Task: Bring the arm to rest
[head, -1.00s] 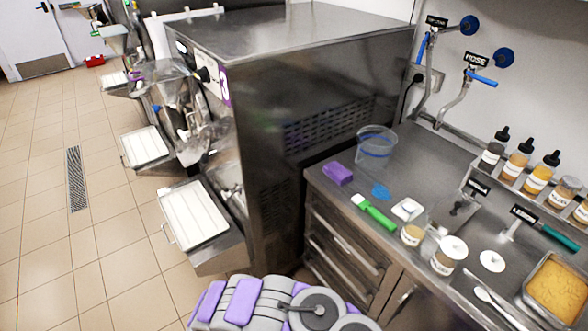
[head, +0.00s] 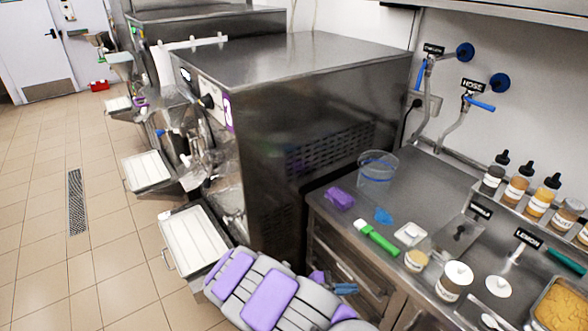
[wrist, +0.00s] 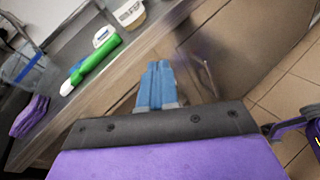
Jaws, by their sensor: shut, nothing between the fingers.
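My arm, in grey and purple, shows at the bottom of the head view. My gripper (wrist: 160,68) shows in the wrist view with its blue fingers together and nothing between them. In the head view its blue fingertips (head: 345,289) are in front of the counter's drawers, below the worktop. The gripper appears apart from the counter.
The steel counter (head: 415,185) at right carries a purple sponge (head: 339,198), a green-handled brush (head: 378,238), a clear bucket (head: 377,178) and several jars. A large steel freezer (head: 270,130) stands at centre with a white tray (head: 190,243) in front. Tiled floor at left is clear.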

